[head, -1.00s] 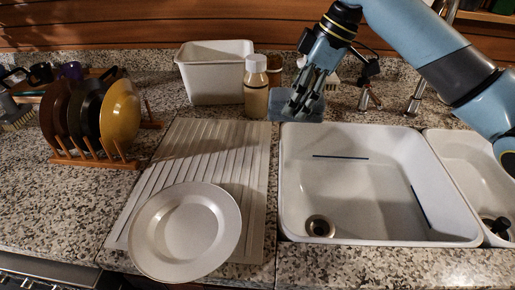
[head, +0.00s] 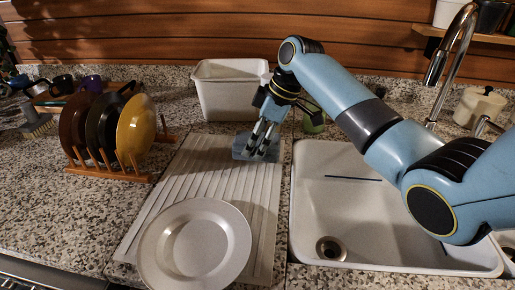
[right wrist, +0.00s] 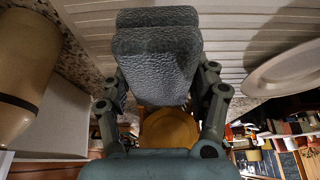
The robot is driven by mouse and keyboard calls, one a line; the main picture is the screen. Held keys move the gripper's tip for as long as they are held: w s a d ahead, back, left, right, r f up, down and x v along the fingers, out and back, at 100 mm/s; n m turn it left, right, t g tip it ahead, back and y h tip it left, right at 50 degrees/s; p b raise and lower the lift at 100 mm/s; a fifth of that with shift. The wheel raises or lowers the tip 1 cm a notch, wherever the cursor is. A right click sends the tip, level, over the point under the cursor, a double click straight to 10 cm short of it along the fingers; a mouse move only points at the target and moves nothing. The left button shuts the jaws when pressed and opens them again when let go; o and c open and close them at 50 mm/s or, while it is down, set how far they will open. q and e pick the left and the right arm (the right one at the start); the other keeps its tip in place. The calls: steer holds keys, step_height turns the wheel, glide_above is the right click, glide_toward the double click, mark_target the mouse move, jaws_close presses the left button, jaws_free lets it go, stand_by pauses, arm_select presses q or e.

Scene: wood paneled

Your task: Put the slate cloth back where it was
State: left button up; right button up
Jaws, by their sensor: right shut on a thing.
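The slate cloth (head: 242,150) is a folded, textured blue-grey piece at the back right of the ribbed draining board (head: 208,155). My right gripper (head: 263,147) points down and is shut on it. In the right wrist view the cloth (right wrist: 158,60) sits between the two fingers, with the draining board (right wrist: 235,35) behind it. I cannot tell whether the cloth touches the board or hangs just above it. My left gripper is not in view.
A white plate (head: 196,245) covers the board's front. A rack (head: 115,174) with coloured plates stands left. A white bin (head: 226,92) stands behind; a tan bottle (right wrist: 20,75) shows in the right wrist view. The sink (head: 345,205) is right, under my right arm.

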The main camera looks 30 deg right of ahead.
steer(key=shift+f, duration=1.35)
steer(key=o, duration=1)
steer(key=shift+f, duration=0.15)
steer(key=shift+o, duration=0.2)
steer(key=shift+s+d+r, duration=0.1)
steer(key=shift+d+r, duration=0.05)
steer(key=shift+r, duration=0.35)
steer(key=v, duration=1.1)
steer(key=shift+r, duration=0.2)
steer(key=shift+s+f, duration=0.1)
steer(key=shift+s, duration=0.05)
